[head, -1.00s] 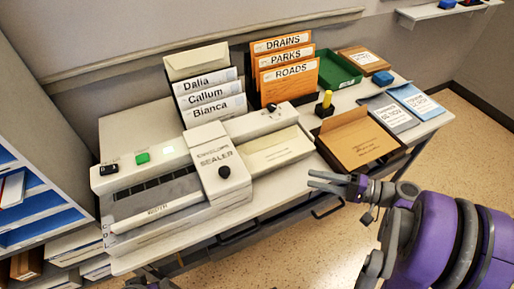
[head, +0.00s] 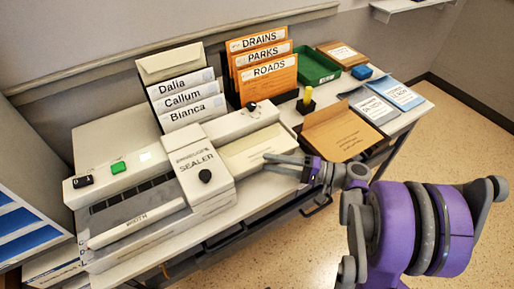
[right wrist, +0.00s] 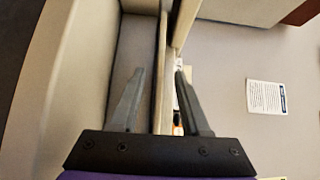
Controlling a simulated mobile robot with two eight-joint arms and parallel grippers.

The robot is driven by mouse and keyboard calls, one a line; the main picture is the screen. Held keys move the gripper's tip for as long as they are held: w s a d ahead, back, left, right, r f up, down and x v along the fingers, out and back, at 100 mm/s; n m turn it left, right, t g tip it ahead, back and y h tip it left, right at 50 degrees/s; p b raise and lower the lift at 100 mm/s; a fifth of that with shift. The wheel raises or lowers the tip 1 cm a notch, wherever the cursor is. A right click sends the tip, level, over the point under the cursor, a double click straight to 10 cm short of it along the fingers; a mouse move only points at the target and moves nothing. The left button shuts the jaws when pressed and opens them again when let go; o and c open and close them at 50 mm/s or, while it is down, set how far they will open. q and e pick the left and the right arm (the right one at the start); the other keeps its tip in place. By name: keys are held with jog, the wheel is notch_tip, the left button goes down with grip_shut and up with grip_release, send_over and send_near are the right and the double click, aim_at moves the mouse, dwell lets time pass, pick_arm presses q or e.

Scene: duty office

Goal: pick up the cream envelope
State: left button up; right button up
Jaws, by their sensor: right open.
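A cream envelope (head: 258,150) lies flat at the right end of the envelope sealer (head: 197,165). Another cream envelope (head: 170,63) stands upright behind the Dalia card in the rack. My right gripper (head: 266,164) is at the front edge of the flat envelope, its fingers pointing left. It is open. In the right wrist view the fingers (right wrist: 159,72) are apart, with a thin pale edge running between them. I cannot tell whether that edge is the envelope or the sealer. My left gripper is out of view.
Orange folders (head: 268,75) stand behind the sealer. A yellow-topped stamp (head: 307,96), an open brown envelope (head: 342,131) and a green tray (head: 317,67) are to the right. Grey and blue booklets (head: 400,93) lie at the table's right end. Clear floor is in front.

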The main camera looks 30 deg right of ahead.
jog(key=shift+w+a, duration=0.35)
jog(key=shift+a, duration=0.1)
grip_shut()
jog(key=shift+r, duration=0.1)
